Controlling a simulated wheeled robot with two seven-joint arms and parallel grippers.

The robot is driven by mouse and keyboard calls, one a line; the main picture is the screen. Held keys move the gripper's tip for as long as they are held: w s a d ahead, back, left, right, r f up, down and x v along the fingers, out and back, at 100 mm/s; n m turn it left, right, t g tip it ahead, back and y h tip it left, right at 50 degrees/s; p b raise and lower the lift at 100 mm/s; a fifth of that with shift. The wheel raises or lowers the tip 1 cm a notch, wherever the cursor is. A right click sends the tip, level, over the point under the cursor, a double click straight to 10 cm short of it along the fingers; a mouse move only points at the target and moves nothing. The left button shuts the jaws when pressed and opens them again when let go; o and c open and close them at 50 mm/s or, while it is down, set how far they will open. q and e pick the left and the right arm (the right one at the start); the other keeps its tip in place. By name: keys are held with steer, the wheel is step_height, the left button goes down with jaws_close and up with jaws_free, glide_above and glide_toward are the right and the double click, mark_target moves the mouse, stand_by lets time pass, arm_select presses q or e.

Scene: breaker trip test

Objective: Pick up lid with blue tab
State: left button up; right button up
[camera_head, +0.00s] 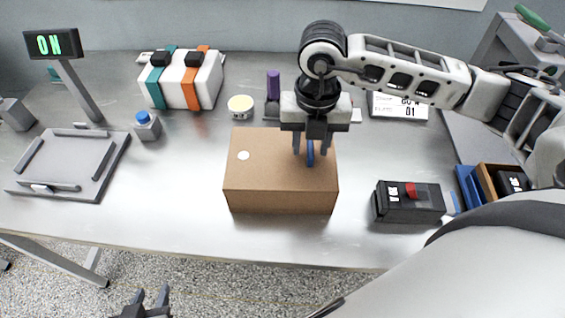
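A brown box (281,200) stands on the metal table, and its flat brown top is the lid (265,170). An upright blue tab (310,154) stands on the right half of the lid. A white round spot shows on the lid's left half. My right gripper (311,150) points down over the lid. Its two fingers are apart, one on each side of the blue tab, with visible gaps to it. Whether the fingertips touch the lid I cannot tell. My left gripper (151,296) is open and empty at the bottom edge, below the table's front edge.
A grey tray (67,165), blue-capped bottle (147,126), strapped white case (185,80), yellow-topped tub (240,106) and purple-handled item (273,92) stand left and behind.

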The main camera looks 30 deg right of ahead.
steer(key=shift+c, duration=0.3)
jaws_close()
steer(key=shift+r, duration=0.15)
